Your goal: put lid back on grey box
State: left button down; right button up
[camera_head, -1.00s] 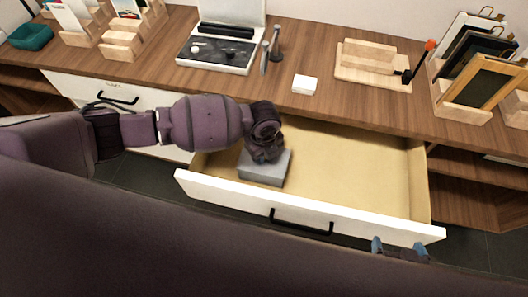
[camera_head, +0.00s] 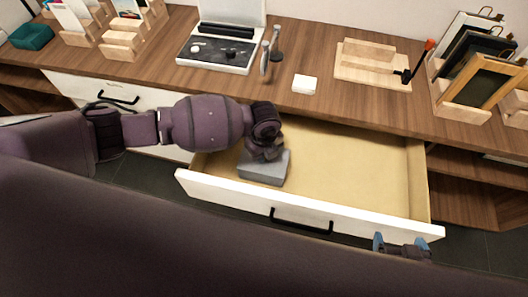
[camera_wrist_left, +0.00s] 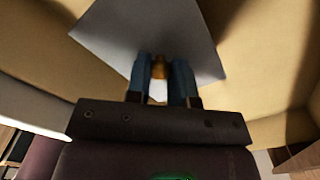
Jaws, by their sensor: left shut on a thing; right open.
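The grey box (camera_head: 262,170) sits in the left part of the open drawer. My left gripper (camera_head: 263,152) is right above it, hiding part of its top. In the left wrist view the blue fingers (camera_wrist_left: 162,75) are shut on a small brass-coloured knob (camera_wrist_left: 158,68) over the flat grey lid (camera_wrist_left: 120,32). The lid lies on or just above the box; I cannot tell whether it is fully seated. My right gripper (camera_head: 402,244) is open and empty by the right end of the drawer front.
The white-fronted drawer (camera_head: 350,223) is pulled out, its floor clear right of the box. On the wooden counter (camera_head: 230,85) stand a white square item (camera_head: 305,85), a coffee-machine-like device (camera_head: 222,48), a wooden block stand (camera_head: 372,62) and frames in a rack (camera_head: 478,83).

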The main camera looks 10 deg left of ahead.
jog(key=shift+s+f, duration=0.1)
jog(key=shift+s, duration=0.15)
pick_arm(q)
jog(key=c, duration=0.9)
grip_release()
pick_arm(e)
jog(key=shift+s+d+f, duration=0.1)
jog(key=shift+s+f, duration=0.1)
jog(key=shift+s, duration=0.05)
pick_arm(q)
jog(key=o, duration=0.5)
jog(key=shift+c, duration=0.2)
pick_arm(e)
jog(key=shift+w+r, duration=0.1)
jog(key=shift+w, duration=0.1)
jog(key=shift+w+r, duration=0.15)
jog(key=shift+w, duration=0.1)
